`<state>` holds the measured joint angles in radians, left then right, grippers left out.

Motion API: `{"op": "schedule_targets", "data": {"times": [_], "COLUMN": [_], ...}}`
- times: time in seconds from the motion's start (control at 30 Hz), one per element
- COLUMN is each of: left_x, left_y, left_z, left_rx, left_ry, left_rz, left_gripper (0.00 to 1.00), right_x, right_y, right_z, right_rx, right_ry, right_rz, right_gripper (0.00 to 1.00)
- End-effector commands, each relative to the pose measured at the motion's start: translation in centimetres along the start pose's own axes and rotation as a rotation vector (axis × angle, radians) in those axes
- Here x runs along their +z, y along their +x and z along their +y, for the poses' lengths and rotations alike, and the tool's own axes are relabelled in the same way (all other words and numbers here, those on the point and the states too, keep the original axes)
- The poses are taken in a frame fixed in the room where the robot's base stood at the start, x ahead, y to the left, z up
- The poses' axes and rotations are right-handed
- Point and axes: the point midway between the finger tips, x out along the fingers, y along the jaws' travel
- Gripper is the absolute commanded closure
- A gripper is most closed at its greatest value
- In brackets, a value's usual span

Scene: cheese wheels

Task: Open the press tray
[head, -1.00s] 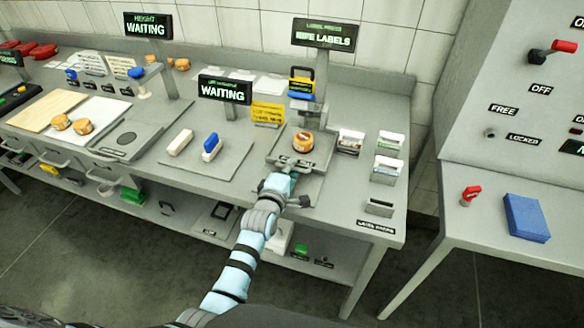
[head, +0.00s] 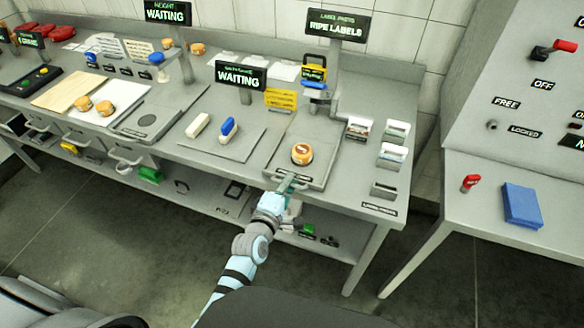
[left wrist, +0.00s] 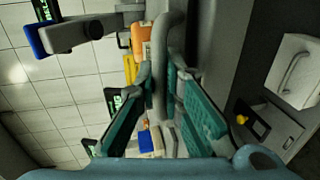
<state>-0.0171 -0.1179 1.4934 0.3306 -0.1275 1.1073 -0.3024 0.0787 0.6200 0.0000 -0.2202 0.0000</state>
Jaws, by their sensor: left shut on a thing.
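The press tray (head: 317,170) is a flat grey plate at the label press (head: 316,95), reaching to the table's front edge. An orange cheese wheel (head: 302,153) with a pale top mark sits on it, in front of the press head rather than under it. My left gripper (head: 287,185) is at the tray's front handle. In the left wrist view, the teal fingers (left wrist: 168,90) are shut around the grey handle bar (left wrist: 168,45). The cheese's orange side (left wrist: 141,42) shows beyond the bar. My right gripper is not in view.
Card holders (head: 392,155) stand right of the tray. A grey mat (head: 215,150) with a white and a blue-topped block lies left. A shelf (head: 205,195) with items runs below. A side table (head: 480,240) with a blue cloth (head: 521,205) stands right, across a floor gap.

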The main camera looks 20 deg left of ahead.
Motion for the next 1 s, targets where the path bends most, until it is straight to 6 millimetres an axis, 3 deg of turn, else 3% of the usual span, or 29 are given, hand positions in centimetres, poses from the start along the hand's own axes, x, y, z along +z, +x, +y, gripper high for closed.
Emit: {"op": "schedule_targets", "data": {"times": [0.37, 0.4, 0.43, 0.77, 0.87, 1.0], "left_x": [-0.1, -0.1, -0.1, -0.1, -0.1, -0.1], "left_y": [-0.4, -0.4, -0.4, -0.6, -1.8, -5.3], "left_z": [-0.3, -0.3, -0.2, -0.3, -0.3, -1.2], "left_rx": [-0.001, -0.001, -0.001, -0.002, -0.003, -0.005], "left_ry": [-0.002, -0.002, -0.001, 0.000, 0.000, -0.001], "left_rz": [0.002, 0.002, 0.003, 0.003, 0.004, 0.003], "left_gripper": [1.00, 0.87, 0.82, 0.82, 0.82, 0.82], "right_x": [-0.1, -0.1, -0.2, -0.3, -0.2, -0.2], "right_y": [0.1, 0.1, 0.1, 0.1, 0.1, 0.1], "right_z": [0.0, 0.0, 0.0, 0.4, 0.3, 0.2], "right_rx": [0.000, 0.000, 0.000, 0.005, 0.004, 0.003], "right_ry": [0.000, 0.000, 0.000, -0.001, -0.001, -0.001], "right_rz": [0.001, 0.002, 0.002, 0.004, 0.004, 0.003], "right_gripper": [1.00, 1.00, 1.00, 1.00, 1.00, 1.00]}}
